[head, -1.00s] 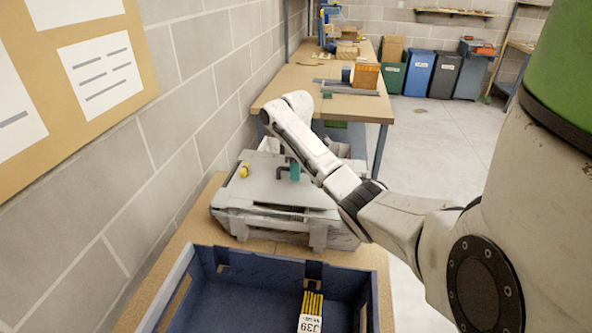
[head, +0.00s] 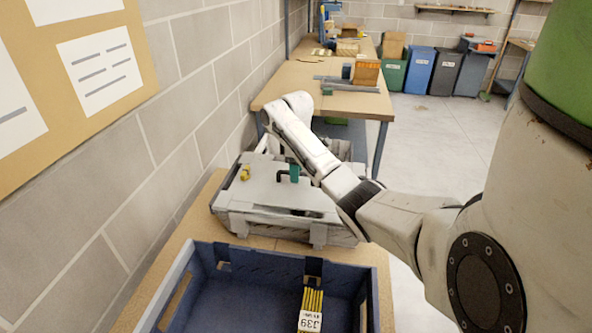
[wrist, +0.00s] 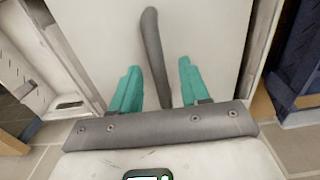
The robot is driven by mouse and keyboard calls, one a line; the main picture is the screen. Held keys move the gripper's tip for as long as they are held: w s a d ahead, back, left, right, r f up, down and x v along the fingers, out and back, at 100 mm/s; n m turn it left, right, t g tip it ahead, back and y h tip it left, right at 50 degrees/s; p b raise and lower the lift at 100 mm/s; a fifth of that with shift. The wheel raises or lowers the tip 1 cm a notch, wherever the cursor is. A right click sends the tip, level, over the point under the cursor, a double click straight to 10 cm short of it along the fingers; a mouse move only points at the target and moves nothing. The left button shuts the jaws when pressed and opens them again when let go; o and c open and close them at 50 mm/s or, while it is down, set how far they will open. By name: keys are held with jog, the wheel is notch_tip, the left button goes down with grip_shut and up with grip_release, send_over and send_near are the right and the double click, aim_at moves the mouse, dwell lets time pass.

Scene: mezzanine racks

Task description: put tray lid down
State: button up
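The pale grey lid (head: 262,190) lies over the light grey tray (head: 320,237), beyond the blue crate. I cannot tell whether it sits flush; a gap shows at the back right. Its dark bent handle (head: 282,175) rises from its top. My gripper (head: 294,172) is at the handle, its teal finger just right of it. In the wrist view my gripper (wrist: 157,78) has its two teal fingers apart, with the handle (wrist: 153,45) between them and room visible on both sides. The lid's pale surface (wrist: 205,40) fills the middle of that view.
A small yellow item (head: 245,173) is on the lid's left part. The blue crate (head: 250,262) stands in front, holding a labelled yellow-and-black item (head: 311,310). A block wall (head: 150,160) is close on the left. A wooden bench (head: 335,103) stands behind; open floor (head: 440,135) lies right.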

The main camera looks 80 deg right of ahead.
jog(key=shift+r, duration=0.1)
notch_tip(320, 180, up, 13)
jog(key=p, duration=0.5)
dwell(0.7)
